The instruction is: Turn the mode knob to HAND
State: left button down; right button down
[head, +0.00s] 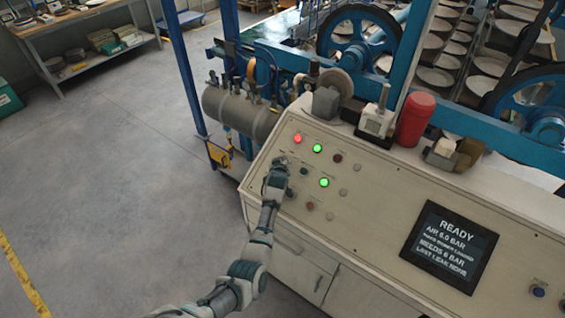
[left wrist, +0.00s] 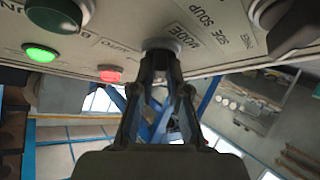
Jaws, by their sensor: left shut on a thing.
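The cream control panel (head: 380,205) slopes across the head view, with lit red and green lamps and several dark buttons. My left gripper (head: 279,163) is at the panel's left edge, and its hand hides most of the mode knob there. In the left wrist view, my left gripper (left wrist: 160,62) is shut on the round grey mode knob (left wrist: 161,43), fingers on either side. The MODE label (left wrist: 187,36) is beside the knob, and an AUTO label (left wrist: 121,46) is to its left. The knob's pointer and the HAND label cannot be made out. My right gripper is not in view.
A dark screen (head: 450,246) on the panel reads READY and AIR 6.0 BAR. A red cylinder (head: 415,119) and small fittings stand along the panel's top edge. In the wrist view, a green lamp (left wrist: 41,53) and a red lamp (left wrist: 110,75) are near the fingers.

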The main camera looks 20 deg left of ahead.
pick_arm(q)
jog(key=shift+r, duration=0.15)
jog(key=c, duration=1.4)
grip_release()
jog(key=shift+w, duration=0.1)
jog(key=shift+o, duration=1.2)
jog(key=shift+w+f, duration=0.15)
jog(key=shift+f, duration=0.05)
jog(key=shift+w+f, duration=0.15)
jog(key=shift+f, duration=0.1)
jog(key=shift+s+f, duration=0.1)
jog(key=shift+s, duration=0.1)
jog(key=v, duration=1.2)
jog(key=shift+w+r, duration=0.15)
jog(key=shift+r, duration=0.05)
